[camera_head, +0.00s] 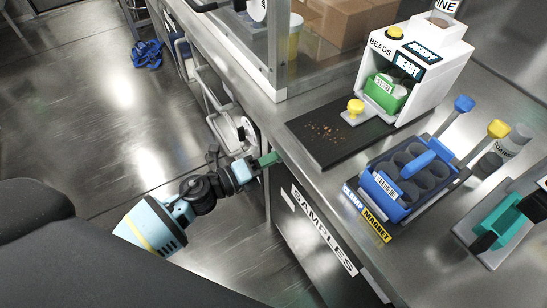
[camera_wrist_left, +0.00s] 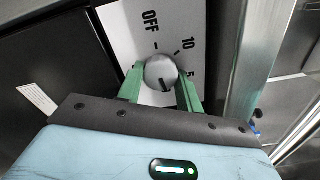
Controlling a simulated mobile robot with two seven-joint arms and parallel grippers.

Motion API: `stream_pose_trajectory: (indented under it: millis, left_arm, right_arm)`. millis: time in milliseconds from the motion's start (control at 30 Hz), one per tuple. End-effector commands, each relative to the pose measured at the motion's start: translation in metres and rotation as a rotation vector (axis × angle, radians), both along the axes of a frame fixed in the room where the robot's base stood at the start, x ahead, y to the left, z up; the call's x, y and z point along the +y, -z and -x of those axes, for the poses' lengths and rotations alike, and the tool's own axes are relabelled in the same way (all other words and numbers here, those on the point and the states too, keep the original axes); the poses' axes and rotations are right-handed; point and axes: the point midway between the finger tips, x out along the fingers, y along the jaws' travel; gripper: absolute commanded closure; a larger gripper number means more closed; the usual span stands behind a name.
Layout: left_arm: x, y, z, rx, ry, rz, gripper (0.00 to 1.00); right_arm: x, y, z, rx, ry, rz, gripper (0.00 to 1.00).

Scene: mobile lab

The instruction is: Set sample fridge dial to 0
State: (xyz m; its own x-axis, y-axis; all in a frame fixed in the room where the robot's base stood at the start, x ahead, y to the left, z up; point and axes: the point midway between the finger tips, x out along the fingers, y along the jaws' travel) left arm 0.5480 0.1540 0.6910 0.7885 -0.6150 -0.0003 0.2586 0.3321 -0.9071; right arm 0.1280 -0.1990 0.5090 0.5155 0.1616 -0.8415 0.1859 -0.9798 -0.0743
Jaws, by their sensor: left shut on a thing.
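The dial (camera_wrist_left: 160,68) is a round grey knob on a white panel (camera_wrist_left: 125,30) marked OFF, 10 and 5, with further marks hidden. A dark line on the knob lies near its lower edge, on the side toward my gripper. My left gripper (camera_wrist_left: 160,85) has its two green fingers on either side of the knob, shut on it. In the head view, my left gripper (camera_head: 268,160) reaches the front of the counter, by the dark cabinet labelled SAMPLES (camera_head: 322,230). The dial cannot be made out there. My right gripper is not in view.
On the counter are a white bead machine (camera_head: 430,65), a black mat (camera_head: 330,135), a blue rack (camera_head: 405,180) and a teal-and-grey device (camera_head: 500,220). A metal post (camera_wrist_left: 262,50) stands right of the dial panel. The floor at left is open, with a blue coil (camera_head: 147,54).

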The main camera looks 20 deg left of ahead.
Motion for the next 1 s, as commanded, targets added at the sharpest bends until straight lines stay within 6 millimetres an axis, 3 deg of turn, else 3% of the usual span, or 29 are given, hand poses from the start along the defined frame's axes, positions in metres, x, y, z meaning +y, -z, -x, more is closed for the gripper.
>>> stream_pose_trajectory:
  millis: [400,900,933,1000]
  left_arm:
    - [0.0007,0.0017,0.0001,-0.095,0.000,-0.125,0.87]
    - [0.0007,0.0013,0.0001,-0.105,0.000,-0.138,0.87]
    - [0.0007,0.0013,0.0001,-0.105,0.000,-0.138,0.60]
    - [0.0007,0.0012,0.0000,-0.104,0.000,-0.137,0.51]
  right_arm:
    - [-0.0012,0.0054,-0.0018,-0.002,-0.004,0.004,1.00]
    - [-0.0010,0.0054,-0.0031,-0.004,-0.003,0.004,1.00]
    - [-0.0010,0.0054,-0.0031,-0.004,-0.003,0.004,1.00]
    - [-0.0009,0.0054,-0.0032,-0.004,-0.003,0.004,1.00]
